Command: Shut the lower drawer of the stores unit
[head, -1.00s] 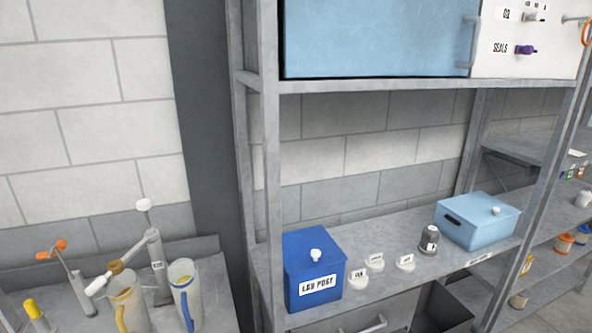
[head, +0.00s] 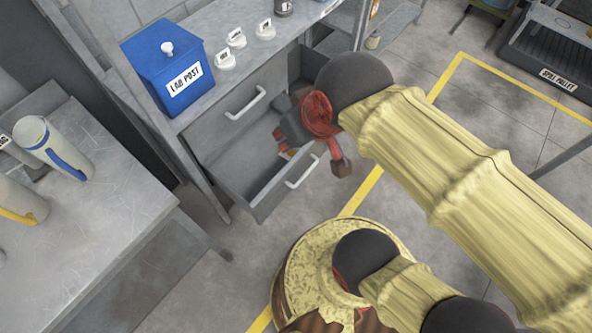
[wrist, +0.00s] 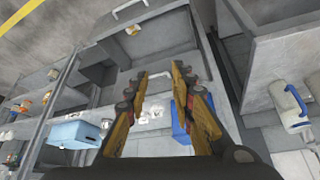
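The stores unit's lower drawer (head: 262,204) stands pulled out in the head view, below a drawer front that sits in the unit. Its front carries a pale bar handle (head: 302,171). My gripper (head: 312,152) is over the right part of the open drawer, close to the handle; I cannot tell whether it touches. It partly hides the drawer's inside. In the wrist view my gripper's two fingers (wrist: 160,75) stand apart with nothing between them. A pale handle (wrist: 130,9) shows beyond them at the top; which drawer it belongs to is unclear.
The upper drawer front (head: 228,118) has its own handle. A blue LAB POST box (head: 163,62) and small white labelled pieces (head: 236,38) stand on the shelf above. A grey bench (head: 100,220) with jugs is at left. Open floor lies right, with yellow lines and a spill pallet (head: 550,65).

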